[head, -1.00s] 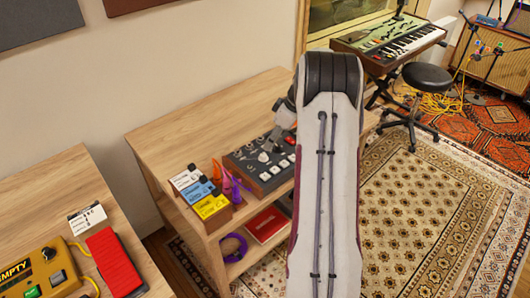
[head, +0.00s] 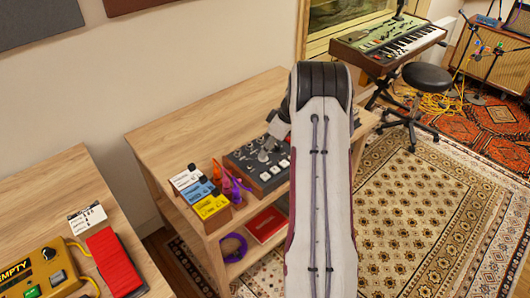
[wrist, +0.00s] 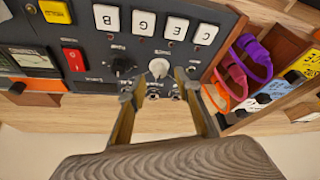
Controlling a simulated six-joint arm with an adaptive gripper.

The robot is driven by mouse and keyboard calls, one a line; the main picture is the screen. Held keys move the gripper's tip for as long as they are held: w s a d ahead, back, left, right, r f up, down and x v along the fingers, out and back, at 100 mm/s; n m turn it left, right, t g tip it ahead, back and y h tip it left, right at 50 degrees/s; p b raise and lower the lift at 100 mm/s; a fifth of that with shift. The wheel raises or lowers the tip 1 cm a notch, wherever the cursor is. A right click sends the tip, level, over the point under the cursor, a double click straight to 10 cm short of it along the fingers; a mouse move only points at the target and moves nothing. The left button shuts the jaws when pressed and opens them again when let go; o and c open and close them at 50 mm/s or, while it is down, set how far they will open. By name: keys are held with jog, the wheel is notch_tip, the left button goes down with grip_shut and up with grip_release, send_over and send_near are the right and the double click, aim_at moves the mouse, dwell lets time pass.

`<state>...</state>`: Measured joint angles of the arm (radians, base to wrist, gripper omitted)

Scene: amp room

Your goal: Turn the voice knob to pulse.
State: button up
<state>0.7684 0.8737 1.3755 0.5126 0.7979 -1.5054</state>
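A dark control box (head: 243,163) with knobs and white pads stands on the wooden shelf unit. In the wrist view its panel (wrist: 88,42) shows a white knob (wrist: 158,67) and a black knob (wrist: 122,66) below lettered white pads. The labels are too small to read, so I cannot tell which knob is the voice knob. My gripper (wrist: 158,84) is open, its two fingertips apart on either side of the white knob. I cannot tell whether they touch it.
Orange and purple cable loops (wrist: 250,60) and a rack of yellow, blue and white boxes (head: 200,193) stand beside the control box. A red book (head: 266,224) lies on the lower shelf. The shelf top (head: 190,130) behind is clear.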

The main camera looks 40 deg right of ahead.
jog(key=shift+x, duration=1.4)
grip_shut()
